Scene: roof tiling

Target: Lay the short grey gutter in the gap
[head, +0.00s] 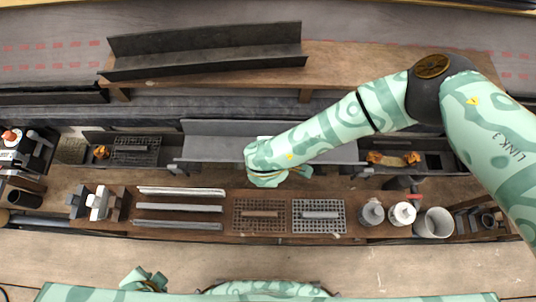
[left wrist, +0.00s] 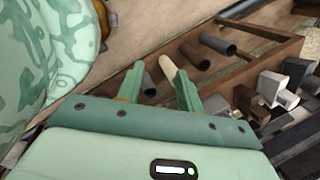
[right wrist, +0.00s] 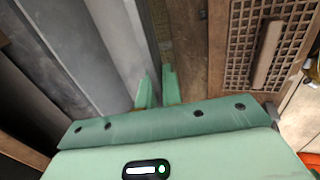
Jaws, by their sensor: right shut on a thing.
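The short grey gutter (head: 215,148) lies lengthwise in the middle of the head view, between a dark gutter run on the left (head: 122,150) and another on the right (head: 437,160). My right arm crosses its right half. My right gripper (right wrist: 156,82) is shut on the gutter's near edge; the grey channel (right wrist: 115,45) runs away from the fingers in the right wrist view. The head view hides the fingertips, and I cannot tell whether the gutter is fully seated. My left gripper (left wrist: 162,78) is open and empty, back from the work.
A long dark angled piece (head: 205,50) lies on a plank behind. The near wooden shelf holds pale strips (head: 180,208), mesh trays (head: 318,216), pots (head: 433,222) and grey blocks (head: 98,202). Orange leaves (head: 394,159) lie in the right gutter run. Small brackets stand near the gutter's ends.

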